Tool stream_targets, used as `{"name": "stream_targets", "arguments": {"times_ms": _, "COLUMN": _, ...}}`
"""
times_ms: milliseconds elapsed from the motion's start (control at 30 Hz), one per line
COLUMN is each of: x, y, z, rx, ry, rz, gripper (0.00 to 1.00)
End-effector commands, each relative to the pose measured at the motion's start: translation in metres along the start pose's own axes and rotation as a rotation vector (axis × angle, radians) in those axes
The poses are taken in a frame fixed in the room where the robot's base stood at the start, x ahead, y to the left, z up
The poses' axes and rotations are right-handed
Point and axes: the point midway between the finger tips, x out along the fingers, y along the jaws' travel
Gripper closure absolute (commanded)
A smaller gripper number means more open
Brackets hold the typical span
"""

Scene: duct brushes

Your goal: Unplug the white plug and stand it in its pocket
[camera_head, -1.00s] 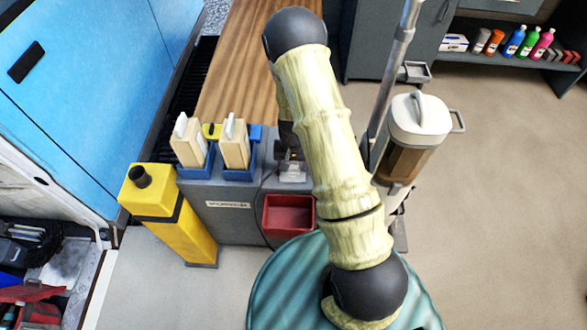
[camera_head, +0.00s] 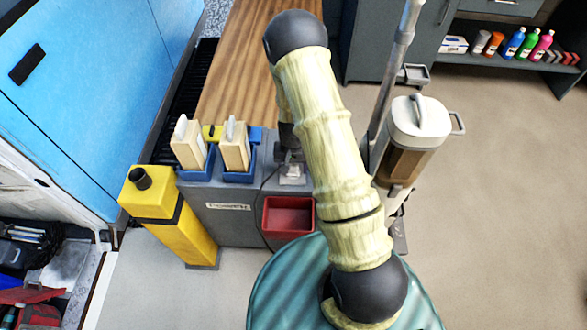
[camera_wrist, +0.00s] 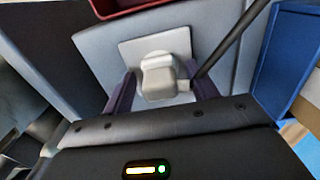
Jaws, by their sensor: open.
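The white plug (camera_wrist: 158,78) sits against a pale plate (camera_wrist: 125,48) on a grey panel in the wrist view. A dark cable (camera_wrist: 232,38) runs from its side up to the right. My gripper (camera_wrist: 162,90) is open, with one finger on each side of the plug. I cannot tell whether the fingers touch it. In the head view my gripper (camera_head: 288,137) is over the grey cabinet (camera_head: 236,222), and the plug is hard to make out there. I cannot tell which holder is the plug's pocket.
A red bin (camera_head: 289,230) is on the cabinet front, beside the plate. Two blue holders (camera_head: 239,177) with cream blocks stand to the left, with a yellow canister (camera_head: 178,222) beyond. A lidded jug (camera_head: 419,120) and a metal pole (camera_head: 397,58) stand right of my arm.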

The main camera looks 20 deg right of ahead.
Motion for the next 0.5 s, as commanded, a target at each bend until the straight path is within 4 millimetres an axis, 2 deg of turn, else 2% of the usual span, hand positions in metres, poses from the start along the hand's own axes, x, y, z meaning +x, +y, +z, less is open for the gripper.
{"name": "stream_targets", "arguments": {"times_ms": 333, "x": 0.0001, "y": 0.0, "z": 0.0, "rx": 0.0, "ry": 0.0, "rz": 0.0, "gripper": 0.44}}
{"name": "stream_targets", "arguments": {"times_ms": 500, "x": 0.0, "y": -0.0001, "z": 0.0, "rx": 0.0, "ry": 0.0, "rz": 0.0, "gripper": 0.77}}
